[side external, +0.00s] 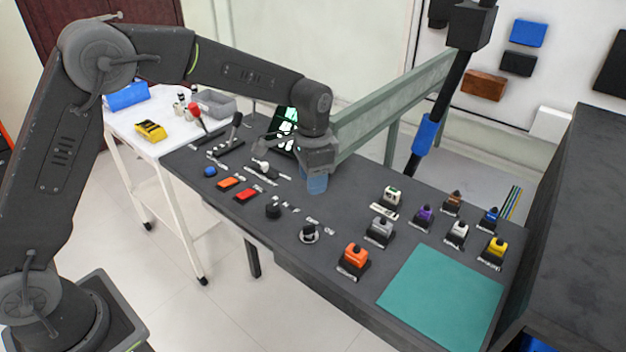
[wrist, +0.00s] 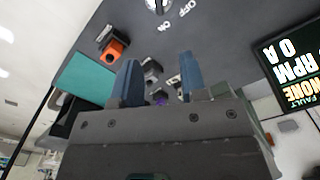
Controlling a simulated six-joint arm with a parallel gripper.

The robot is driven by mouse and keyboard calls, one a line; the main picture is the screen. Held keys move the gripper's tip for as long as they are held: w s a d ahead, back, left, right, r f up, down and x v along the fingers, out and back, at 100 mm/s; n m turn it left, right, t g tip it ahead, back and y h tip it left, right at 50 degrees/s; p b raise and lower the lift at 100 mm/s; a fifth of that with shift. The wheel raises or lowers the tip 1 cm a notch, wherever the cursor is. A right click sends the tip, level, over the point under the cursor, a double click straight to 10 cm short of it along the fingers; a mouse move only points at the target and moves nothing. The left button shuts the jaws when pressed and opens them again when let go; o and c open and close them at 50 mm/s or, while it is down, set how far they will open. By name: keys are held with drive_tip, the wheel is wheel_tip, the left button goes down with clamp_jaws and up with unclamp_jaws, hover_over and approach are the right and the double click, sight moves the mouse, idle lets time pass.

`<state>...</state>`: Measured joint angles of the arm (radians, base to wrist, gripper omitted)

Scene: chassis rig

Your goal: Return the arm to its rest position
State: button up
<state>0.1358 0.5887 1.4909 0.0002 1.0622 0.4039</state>
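My gripper (side external: 316,184) hangs over the middle of the dark grey panel table (side external: 330,262) in the side view, pointing down with blue fingertips. In the wrist view my gripper (wrist: 156,80) shows its two blue fingers spread apart with nothing between them. The fingers look a little above the panel, though the exact gap is hard to tell. My arm reaches from its base at the lower left, up and across to the panel.
Near the gripper are a lit display (side external: 284,128), a black knob (side external: 273,207), a rotary switch (side external: 309,233) and red button (side external: 246,195). Several coloured connectors, including an orange one (side external: 354,257), stand right, by a teal mat (side external: 440,298). A white cart (side external: 150,140) stands left.

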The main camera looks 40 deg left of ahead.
drive_tip(key=shift+r, duration=0.1)
drive_tip(key=s+a+r+n+t, duration=0.2)
drive_tip(key=s+a+r, duration=0.1)
drive_tip(key=s+r, duration=0.55)
drive_tip(key=s+a+r+n+t, duration=0.25)
drive_tip(key=s+r, duration=0.35)
drive_tip(key=s, duration=0.5)
drive_tip(key=s+a+f+n+t, duration=0.1)
drive_tip(key=s+f, duration=0.1)
drive_tip(key=s, duration=0.6)
drive_tip(key=shift+s+n, duration=0.25)
drive_tip(key=shift+n, duration=0.1)
